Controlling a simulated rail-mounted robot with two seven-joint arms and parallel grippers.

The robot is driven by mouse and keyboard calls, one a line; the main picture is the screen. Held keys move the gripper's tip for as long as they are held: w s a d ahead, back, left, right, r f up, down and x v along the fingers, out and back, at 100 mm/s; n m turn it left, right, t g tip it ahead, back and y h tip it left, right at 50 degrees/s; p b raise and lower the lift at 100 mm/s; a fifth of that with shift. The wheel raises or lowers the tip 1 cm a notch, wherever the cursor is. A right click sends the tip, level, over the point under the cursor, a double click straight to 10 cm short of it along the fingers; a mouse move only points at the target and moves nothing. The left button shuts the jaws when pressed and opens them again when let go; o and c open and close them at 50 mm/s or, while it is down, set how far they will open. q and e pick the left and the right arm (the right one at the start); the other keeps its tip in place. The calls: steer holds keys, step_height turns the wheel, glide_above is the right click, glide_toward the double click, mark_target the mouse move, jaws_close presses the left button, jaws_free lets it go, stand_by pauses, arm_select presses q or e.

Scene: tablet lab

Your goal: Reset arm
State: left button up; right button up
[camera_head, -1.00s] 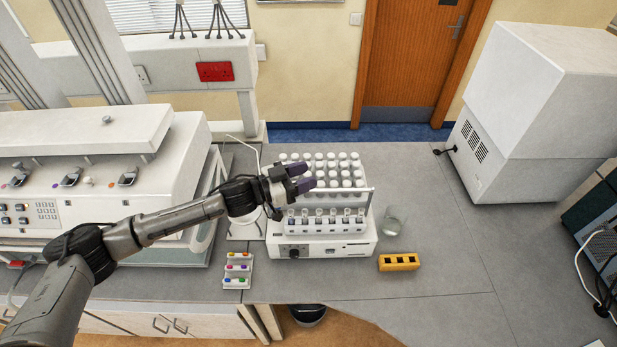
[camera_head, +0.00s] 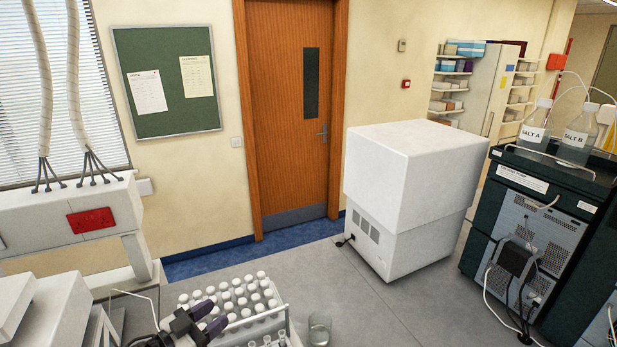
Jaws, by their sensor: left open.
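My left gripper (camera_head: 207,322) shows at the bottom left of the head view, its dark purple fingers apart and empty. It is over the near left part of a rack of white-capped vials (camera_head: 238,296). I cannot tell whether it touches any of them. Most of my left arm is below the picture edge. My right arm and gripper are not in view.
A glass beaker (camera_head: 319,328) stands right of the rack. A white box-shaped instrument (camera_head: 412,200) stands at the back of the grey bench (camera_head: 372,312). A dark instrument (camera_head: 540,245) with bottles stands at the right. The bench between rack and instruments is mostly clear.

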arm_select(q)
steer(key=w+a+f+m+y, duration=0.1)
steer(key=a+f+y, duration=0.2)
steer(key=a+y, duration=0.3)
steer(key=s+d+r+n+g+y+p, duration=0.1)
steer(key=s+d+r+y, duration=0.15)
steer(key=s, duration=0.25)
steer(key=s+d+r+g+y+p, duration=0.1)
steer(key=s+d+r+y, duration=0.1)
steer(key=s+r+y, duration=0.2)
steer(key=s+d+f+n+g+p, duration=0.1)
steer(key=s+f, duration=0.4)
steer(key=s, duration=0.5)
steer(key=s+d+f+n+g+h+p, duration=0.1)
steer(key=s+f+g, duration=0.4)
steer(key=s, duration=0.5)
steer(key=s+d+f+n+g+h+p, duration=0.1)
steer(key=s+d+f+n+g+p, duration=0.1)
steer(key=s+f, duration=0.5)
steer(key=s+n+p, duration=0.1)
steer(key=s+n, duration=0.1)
steer(key=s, duration=0.2)
steer(key=shift+d+g, duration=0.4)
steer(key=shift+f, duration=0.15)
